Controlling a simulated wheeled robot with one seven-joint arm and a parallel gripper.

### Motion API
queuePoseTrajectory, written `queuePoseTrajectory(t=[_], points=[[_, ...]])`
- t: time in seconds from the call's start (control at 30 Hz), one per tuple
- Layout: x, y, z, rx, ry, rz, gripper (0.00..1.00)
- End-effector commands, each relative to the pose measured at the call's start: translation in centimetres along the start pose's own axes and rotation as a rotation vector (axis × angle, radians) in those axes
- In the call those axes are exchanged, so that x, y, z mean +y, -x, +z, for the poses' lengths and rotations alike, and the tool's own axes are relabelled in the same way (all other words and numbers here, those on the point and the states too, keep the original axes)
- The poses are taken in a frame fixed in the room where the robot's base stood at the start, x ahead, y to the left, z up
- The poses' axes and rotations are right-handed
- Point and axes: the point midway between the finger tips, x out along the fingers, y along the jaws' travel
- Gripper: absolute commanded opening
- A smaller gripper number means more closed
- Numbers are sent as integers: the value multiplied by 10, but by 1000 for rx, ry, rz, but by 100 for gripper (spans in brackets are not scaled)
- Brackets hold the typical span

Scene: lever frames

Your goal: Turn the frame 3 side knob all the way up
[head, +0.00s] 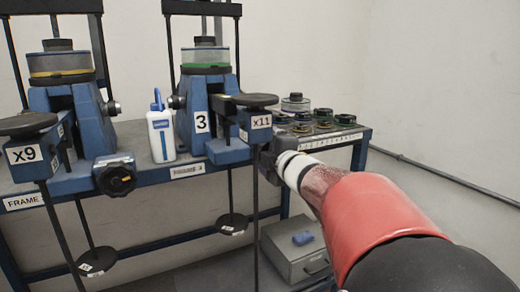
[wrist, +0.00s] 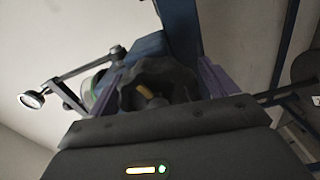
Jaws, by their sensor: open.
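Frame 3 (head: 201,122) is the blue stand with a "3" label in the middle of the head view. In the wrist view, a black lobed knob (wrist: 160,75) with a yellowish mark on its face sits straight ahead, in front of blue frame parts. My gripper (wrist: 160,82) has its two purple fingers on either side of this knob. The fingers are apart, and I cannot tell if they touch it. In the head view my gripper (head: 268,163) is at the right side of frame 3, below the "x11" label. The knob is hidden there behind the gripper and arm.
The "x11" lever end with its round pan (head: 255,99) is just above my gripper. A white bottle (head: 161,135) stands left of frame 3. Another frame (head: 75,120) with its own black knob (head: 115,175) is further left. Several discs lie at the bench's right end. A grey box (head: 296,250) sits below.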

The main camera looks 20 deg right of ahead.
Motion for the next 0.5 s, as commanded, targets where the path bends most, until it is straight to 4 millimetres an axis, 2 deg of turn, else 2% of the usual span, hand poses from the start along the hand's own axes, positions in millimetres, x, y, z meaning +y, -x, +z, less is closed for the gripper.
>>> queuePoseTrajectory(t=[0.13, 0.17, 0.5], points=[[0, 0, 0, 0, 0, 0, 85], [0, 0, 0, 0, 0, 0, 82], [0, 0, 0, 0, 0, 1, 40]])
